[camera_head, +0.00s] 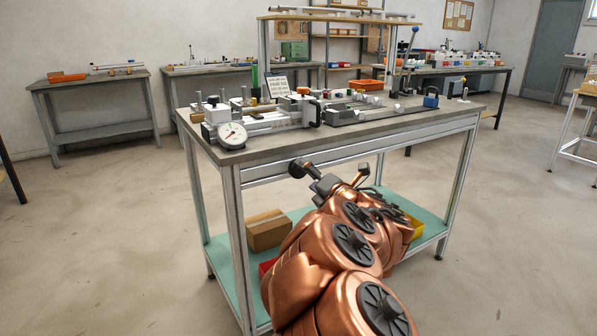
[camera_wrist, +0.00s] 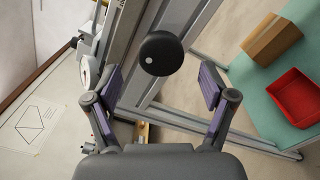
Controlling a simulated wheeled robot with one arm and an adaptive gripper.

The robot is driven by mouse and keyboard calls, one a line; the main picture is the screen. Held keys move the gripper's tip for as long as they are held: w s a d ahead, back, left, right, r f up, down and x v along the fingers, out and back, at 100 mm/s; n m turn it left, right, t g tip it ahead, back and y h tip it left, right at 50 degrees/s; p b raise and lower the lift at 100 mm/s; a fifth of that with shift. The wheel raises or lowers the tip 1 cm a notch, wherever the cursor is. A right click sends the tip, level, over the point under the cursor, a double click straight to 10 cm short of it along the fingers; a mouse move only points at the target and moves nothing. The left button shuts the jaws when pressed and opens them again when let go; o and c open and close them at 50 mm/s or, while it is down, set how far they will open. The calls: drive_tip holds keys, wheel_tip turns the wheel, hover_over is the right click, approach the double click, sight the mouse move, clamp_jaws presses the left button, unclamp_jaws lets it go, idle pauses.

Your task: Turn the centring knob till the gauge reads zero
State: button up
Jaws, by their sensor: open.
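The round gauge (camera_head: 232,135) has a white face and a red mark or needle. It faces out at the front left corner of the bench top, and its reading is too small to tell. Its pale face shows partly in the wrist view at the left (camera_wrist: 91,72). A black round knob (camera_wrist: 161,53) with a white dot is in the wrist view, in front of the bench's metal frame. My gripper (camera_wrist: 162,88) is open, with one finger to each side of the knob's line and the knob ahead, apart from both pads. In the head view my gripper (camera_head: 333,180) is before the bench's front rail.
The bench top (camera_head: 365,122) carries a jig with rails and clamps. A cardboard box (camera_head: 268,230) and a red bin (camera_wrist: 297,95) stand on the green lower shelf (camera_head: 220,252). The bench's front rail (camera_head: 405,143) is close to my gripper. Open floor lies around.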

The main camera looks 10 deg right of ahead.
sight(301, 171)
drive_tip(key=x, duration=0.4)
drive_tip(key=shift+f+b, duration=0.15)
drive_tip(key=shift+b, duration=0.2)
drive_tip(key=shift+w+a, duration=0.15)
drive_tip(key=shift+w, duration=0.4)
drive_tip(key=shift+c, duration=0.5)
drive_tip(key=c, duration=1.1)
